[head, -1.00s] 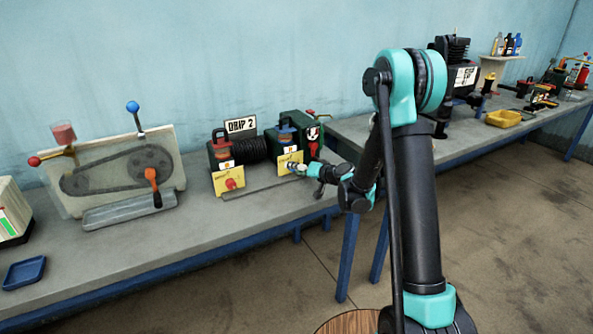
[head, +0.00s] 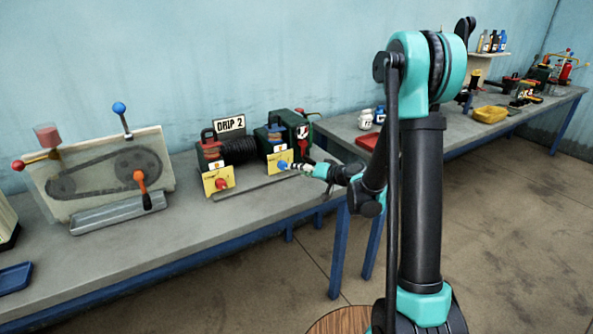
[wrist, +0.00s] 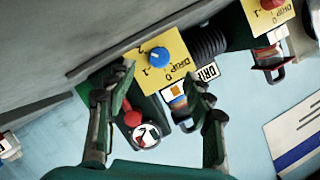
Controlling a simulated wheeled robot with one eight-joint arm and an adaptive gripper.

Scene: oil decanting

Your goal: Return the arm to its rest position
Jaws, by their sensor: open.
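My arm (head: 421,200) is stretched out over the bench towards the machine with the "DRIP 2" sign (head: 230,124). My gripper (head: 303,168) is open and empty, just right of the blue knob (head: 283,165) on a yellow plate. In the wrist view my gripper (wrist: 158,82) has its two fingers spread apart. The blue knob (wrist: 158,57) shows beyond the gap between them, and I see no contact with it. The red knob (head: 221,184) is on the other yellow plate, further left; it also shows at the top of the wrist view (wrist: 269,4).
A belt-and-pulley board (head: 100,180) with levers stands on the near bench at left. A blue tray (head: 15,278) lies at the lower left. White jars (head: 365,119) and a red tray (head: 368,141) are behind my arm. A yellow tray (head: 490,114) is on the far bench. Open floor lies at right.

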